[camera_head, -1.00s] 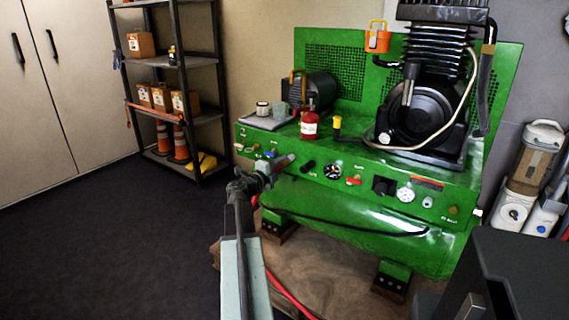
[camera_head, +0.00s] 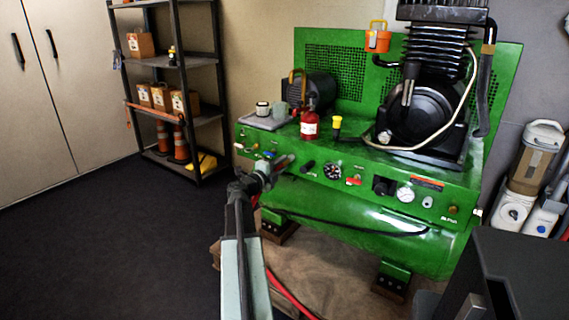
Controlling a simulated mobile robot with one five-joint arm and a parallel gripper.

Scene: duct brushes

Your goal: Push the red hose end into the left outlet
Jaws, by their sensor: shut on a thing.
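A green compressor (camera_head: 330,225) stands ahead with a front panel of gauges and fittings. Small outlets (camera_head: 241,147) show at the panel's left end, but they are too small to tell apart clearly. My gripper (camera_head: 277,165) is in front of the panel's left part, just right of these outlets. It is shut on the red hose end, which its jaws and wrist mostly hide. The red hose (camera_head: 284,289) shows below, running behind my arm towards the floor. I cannot tell whether the hose end touches an outlet.
A red bottle (camera_head: 309,125), a yellow-capped fitting (camera_head: 336,126) and a tray (camera_head: 265,122) sit on the compressor's top. A dark shelf (camera_head: 205,118) with boxes and cones stands at left. The dark floor (camera_head: 110,235) at left is clear.

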